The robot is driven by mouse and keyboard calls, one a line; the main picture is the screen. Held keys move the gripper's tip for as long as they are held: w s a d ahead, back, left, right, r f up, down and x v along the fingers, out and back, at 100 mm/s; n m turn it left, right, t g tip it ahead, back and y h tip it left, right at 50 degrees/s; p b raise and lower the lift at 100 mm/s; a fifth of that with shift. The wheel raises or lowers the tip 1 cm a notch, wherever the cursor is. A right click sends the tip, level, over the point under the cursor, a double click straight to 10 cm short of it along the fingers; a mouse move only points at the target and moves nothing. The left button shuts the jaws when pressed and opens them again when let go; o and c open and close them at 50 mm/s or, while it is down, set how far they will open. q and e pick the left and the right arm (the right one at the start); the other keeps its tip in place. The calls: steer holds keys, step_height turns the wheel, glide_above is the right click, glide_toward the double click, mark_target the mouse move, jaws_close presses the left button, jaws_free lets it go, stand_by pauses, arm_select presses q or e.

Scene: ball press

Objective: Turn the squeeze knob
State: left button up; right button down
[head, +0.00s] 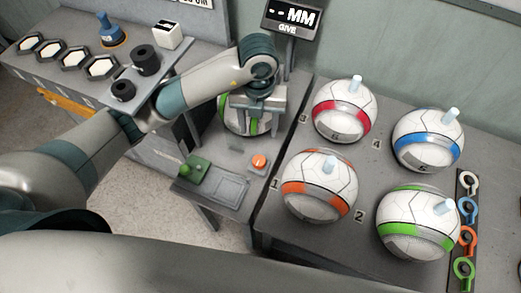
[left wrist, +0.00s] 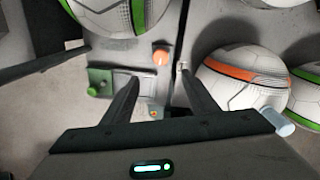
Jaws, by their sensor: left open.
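My left gripper (head: 256,118) hangs open and empty, in front of a green-striped white ball (head: 228,118) on the low stand. In the left wrist view its two dark fingers (left wrist: 158,76) are spread apart, and the ball (left wrist: 108,14) is at the upper left. A round orange knob (head: 259,161) stands on the stand in front of the gripper. In the left wrist view this orange knob (left wrist: 161,56) shows between the fingertips, with no visible contact. No label tells whether it is the squeeze knob. My right gripper is not in view.
A green block (head: 195,168) and grey plate (head: 226,187) are on the low stand (head: 222,206). Several striped balls, including an orange-striped one (head: 318,186), stand on the right table (head: 272,236). Two black round parts (head: 147,58) are at the upper left.

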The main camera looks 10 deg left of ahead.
arm_select(q)
steer(key=p, duration=0.5)
glide_toward(259, 160)
step_height(259, 160, down, 7)
steer(key=shift+f, duration=0.7)
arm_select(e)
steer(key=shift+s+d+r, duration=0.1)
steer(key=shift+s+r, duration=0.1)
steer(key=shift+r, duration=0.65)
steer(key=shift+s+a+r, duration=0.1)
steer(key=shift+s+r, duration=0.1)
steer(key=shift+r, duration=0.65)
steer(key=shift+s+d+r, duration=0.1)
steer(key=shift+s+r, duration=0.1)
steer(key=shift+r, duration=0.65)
arm_select(q)
steer(key=c, duration=1.1)
steer(key=shift+o, duration=0.2)
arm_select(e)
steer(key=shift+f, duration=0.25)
